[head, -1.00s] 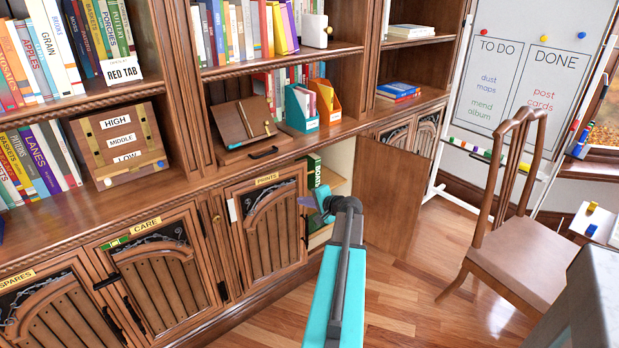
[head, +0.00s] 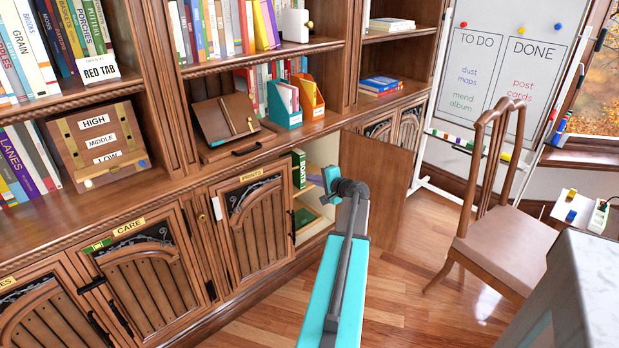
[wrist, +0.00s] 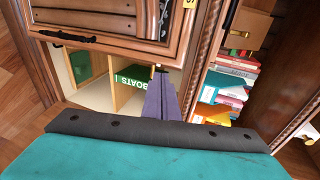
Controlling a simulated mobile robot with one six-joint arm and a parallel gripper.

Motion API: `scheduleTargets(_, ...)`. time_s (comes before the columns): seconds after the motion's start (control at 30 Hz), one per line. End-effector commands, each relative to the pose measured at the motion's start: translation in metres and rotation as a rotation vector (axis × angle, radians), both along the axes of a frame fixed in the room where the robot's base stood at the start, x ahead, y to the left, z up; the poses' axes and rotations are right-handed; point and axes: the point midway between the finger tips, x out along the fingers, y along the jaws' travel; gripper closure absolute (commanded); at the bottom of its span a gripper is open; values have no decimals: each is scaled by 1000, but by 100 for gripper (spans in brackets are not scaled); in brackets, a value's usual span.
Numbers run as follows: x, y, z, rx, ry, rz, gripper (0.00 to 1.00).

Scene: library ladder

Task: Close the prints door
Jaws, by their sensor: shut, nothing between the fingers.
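The cabinet with the PRINTS label (head: 250,177) has a left leaf (head: 262,228) that stands shut. To its right the compartment is open, with a cream inside and a green BOATS book (head: 299,169), also in the wrist view (wrist: 133,76). A plain brown door leaf (head: 380,182) stands swung out at the right of this opening. My gripper (head: 317,180) is in front of the opening, between the shut leaf and the swung-out leaf. Its purple fingers (wrist: 160,97) are shut and empty. I cannot tell whether they touch anything.
Shelves of books rise above the wooden ledge, with teal (head: 284,104) and orange (head: 310,98) file holders on it. A wooden chair (head: 500,230) stands right, before the whiteboard (head: 495,90). A pale grey surface (head: 570,295) fills the lower right. Wood floor (head: 405,285) lies clear between.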

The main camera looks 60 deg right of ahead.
Motion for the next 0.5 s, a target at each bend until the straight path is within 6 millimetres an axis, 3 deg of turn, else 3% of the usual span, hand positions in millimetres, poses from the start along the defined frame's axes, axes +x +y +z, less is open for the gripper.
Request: scheduleTargets(0.5,50,-23,-17,1,1,2,100)
